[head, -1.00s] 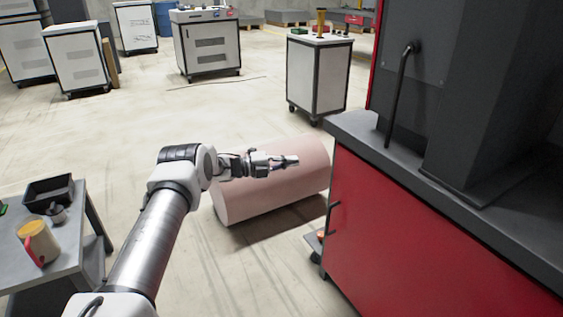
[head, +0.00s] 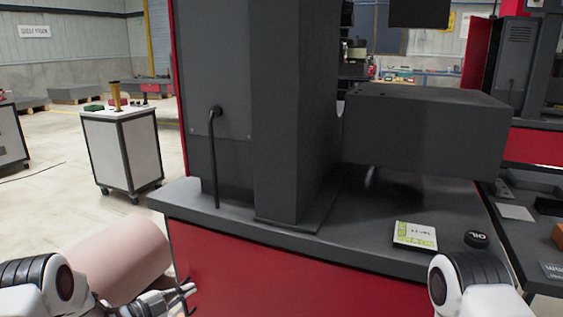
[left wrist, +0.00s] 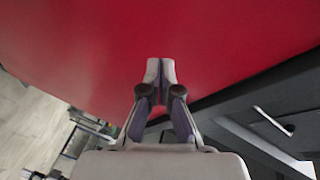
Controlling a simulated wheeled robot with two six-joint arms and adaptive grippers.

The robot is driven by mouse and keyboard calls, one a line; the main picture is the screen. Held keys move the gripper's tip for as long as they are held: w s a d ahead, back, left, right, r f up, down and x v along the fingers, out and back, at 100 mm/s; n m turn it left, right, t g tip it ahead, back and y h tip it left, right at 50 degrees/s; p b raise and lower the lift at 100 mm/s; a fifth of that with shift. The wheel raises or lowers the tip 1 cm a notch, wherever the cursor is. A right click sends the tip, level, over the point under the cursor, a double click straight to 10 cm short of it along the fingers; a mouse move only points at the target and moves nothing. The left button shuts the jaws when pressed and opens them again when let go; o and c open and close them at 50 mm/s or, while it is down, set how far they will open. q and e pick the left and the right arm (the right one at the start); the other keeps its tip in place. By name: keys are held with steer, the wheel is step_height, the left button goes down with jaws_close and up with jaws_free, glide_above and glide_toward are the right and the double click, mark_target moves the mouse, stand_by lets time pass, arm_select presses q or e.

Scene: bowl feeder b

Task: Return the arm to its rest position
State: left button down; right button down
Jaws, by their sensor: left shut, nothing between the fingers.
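My left gripper (head: 186,290) is at the lower left of the head view, in front of the red front panel of a machine (head: 250,275). In the left wrist view the left gripper (left wrist: 161,64) has its fingertips together with nothing between them, and the red panel fills the area beyond. I cannot tell how wide the gap to the panel is. A white and black part of my right arm shows at the lower right of the head view; its gripper is out of view.
A pink cylinder (head: 122,250) lies on the floor behind my left arm. A grey column stands on the machine's dark top, with a yellow-green card (head: 414,235) and a black OIL cap (head: 476,239). A white cart (head: 122,148) stands at the left, with open floor around it.

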arm_select(q)
steer(key=s+d+f+n+g+y, duration=0.25)
steer(key=s+d+f+n, duration=0.2)
steer(key=s+f, duration=0.35)
steer(key=s+d+f+n+g+y, duration=0.25)
steer(key=s+f+n, duration=0.35)
steer(key=s, duration=0.4)
steer(key=s+a+f+n+g+y, duration=0.1)
steer(key=s+a+n+g+y, duration=0.15)
steer(key=s, duration=0.75)
steer(key=s+a+n+g+y, duration=0.1)
steer(key=s+n+g+y, duration=0.2)
steer(key=s, duration=0.6)
steer(key=s+a+f+n+g+y, duration=0.15)
steer(key=s+n, duration=0.35)
steer(key=s, duration=0.5)
step_height(320, 180, up, 23)
steer(key=p, duration=2.3)
steer(key=shift+w+m+h, duration=0.3)
steer(key=shift+w+h, duration=0.1)
steer(key=shift+w, duration=0.05)
